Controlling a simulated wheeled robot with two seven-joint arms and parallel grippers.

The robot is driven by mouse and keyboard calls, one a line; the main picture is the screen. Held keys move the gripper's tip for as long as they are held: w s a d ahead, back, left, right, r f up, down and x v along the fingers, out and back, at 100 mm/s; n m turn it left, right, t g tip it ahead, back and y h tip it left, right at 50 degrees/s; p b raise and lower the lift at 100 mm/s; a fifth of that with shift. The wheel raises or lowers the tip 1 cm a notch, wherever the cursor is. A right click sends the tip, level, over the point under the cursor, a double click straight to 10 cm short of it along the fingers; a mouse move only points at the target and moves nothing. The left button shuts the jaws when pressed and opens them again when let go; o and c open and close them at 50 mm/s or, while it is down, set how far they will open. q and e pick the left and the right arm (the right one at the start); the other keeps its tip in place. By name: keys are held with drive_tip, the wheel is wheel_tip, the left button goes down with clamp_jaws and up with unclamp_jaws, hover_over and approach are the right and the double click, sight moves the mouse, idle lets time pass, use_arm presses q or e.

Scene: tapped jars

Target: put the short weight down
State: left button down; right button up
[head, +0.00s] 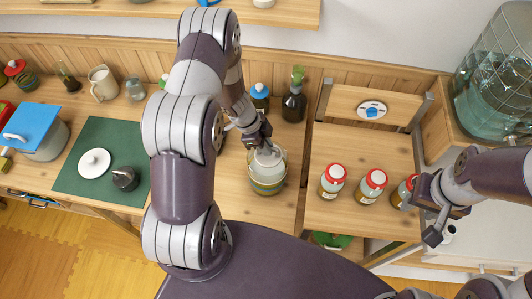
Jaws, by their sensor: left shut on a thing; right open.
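My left gripper (262,143) is shut on a pale grey piece, which I take to be the short weight (269,154). It is at the mouth of a wide glass jar (268,184) with yellowish and green bands, standing on the wooden counter. The fingers hide part of the weight, and I cannot tell whether it touches anything inside the jar. A dark knobbed piece (125,179) and a round white lid (95,163) lie on the green mat (90,190). My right gripper (434,207) is open and empty, beside a red-lidded jar (402,191) at the right.
Two more red-lidded jars (332,181) (371,186) stand on the right wooden surface. A dark bottle (294,103) and a blue-topped jar (260,96) stand behind the wide jar. A large caged glass vessel (495,80) is at the far right.

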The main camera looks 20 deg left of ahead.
sight(265, 158)
use_arm(q)
drive_tip(key=f, duration=0.1)
drive_tip(key=s+f, duration=0.1)
drive_tip(key=f, duration=0.3)
drive_tip(key=shift+s+d+f+p, duration=0.15)
drive_tip(key=shift+d+f+p, duration=0.05)
drive_tip(key=shift+d+p, duration=0.2)
drive_tip(key=shift+w+a+f, duration=0.15)
drive_tip(key=shift+w+f, duration=0.05)
drive_tip(key=shift+f, duration=0.15)
drive_tip(key=shift+w+a+f, duration=0.15)
drive_tip(key=shift+w, duration=0.05)
use_arm(e)
drive_tip(key=shift+s+d+r, duration=0.15)
drive_tip(key=shift+s+r, duration=0.2)
drive_tip(key=shift+r, duration=0.05)
use_arm(q)
drive_tip(key=c, duration=1.5)
unclamp_jaws()
drive_tip(key=shift+s, duration=0.15)
drive_tip(key=o, duration=0.4)
drive_tip(key=shift+s, duration=0.1)
use_arm(e)
drive_tip(key=shift+s+d, duration=0.1)
drive_tip(key=shift+s, duration=0.15)
drive_tip(key=shift+w, duration=0.1)
